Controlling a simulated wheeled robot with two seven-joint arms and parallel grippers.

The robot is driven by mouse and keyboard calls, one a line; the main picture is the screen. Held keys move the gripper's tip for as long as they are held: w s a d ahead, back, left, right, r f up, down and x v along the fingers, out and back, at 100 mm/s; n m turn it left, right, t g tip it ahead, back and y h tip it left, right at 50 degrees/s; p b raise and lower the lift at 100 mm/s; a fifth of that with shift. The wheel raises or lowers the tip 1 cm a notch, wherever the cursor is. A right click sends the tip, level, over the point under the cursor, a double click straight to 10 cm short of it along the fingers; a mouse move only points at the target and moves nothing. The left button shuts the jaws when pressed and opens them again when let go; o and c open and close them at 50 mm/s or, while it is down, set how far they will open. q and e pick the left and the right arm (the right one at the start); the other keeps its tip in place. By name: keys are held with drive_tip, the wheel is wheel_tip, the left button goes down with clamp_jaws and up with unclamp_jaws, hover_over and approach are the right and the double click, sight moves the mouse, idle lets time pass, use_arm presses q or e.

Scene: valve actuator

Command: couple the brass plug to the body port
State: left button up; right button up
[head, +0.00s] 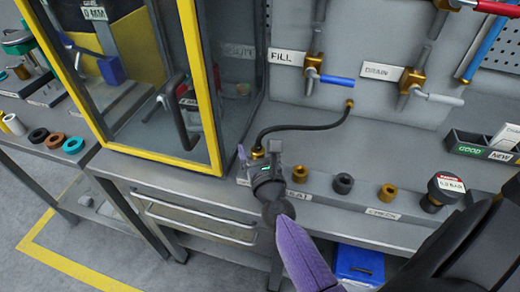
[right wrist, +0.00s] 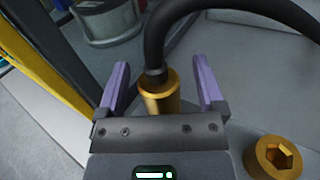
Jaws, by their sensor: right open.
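The brass plug (right wrist: 160,97) is on the end of a black hose (right wrist: 157,30) and stands between the two purple fingers of my right gripper (right wrist: 162,85). The fingers are open, with a visible gap on each side of the plug. In the head view the right gripper (head: 258,153) is at the bench by the cabinet corner, around the plug (head: 257,151). The hose (head: 300,126) curves from there to a brass fitting (head: 349,104) on the back panel. I cannot tell which part is the body port. My left gripper is not in view.
A brass piece with a hex socket (right wrist: 273,158) sits right of the gripper. A yellow-framed glass cabinet (head: 205,85) rises close on the left.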

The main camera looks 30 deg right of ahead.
drive_tip(key=b+v, duration=0.1)
drive_tip(key=v, duration=0.7)
drive_tip(key=shift+s+a, duration=0.15)
drive_tip(key=shift+s, duration=0.4)
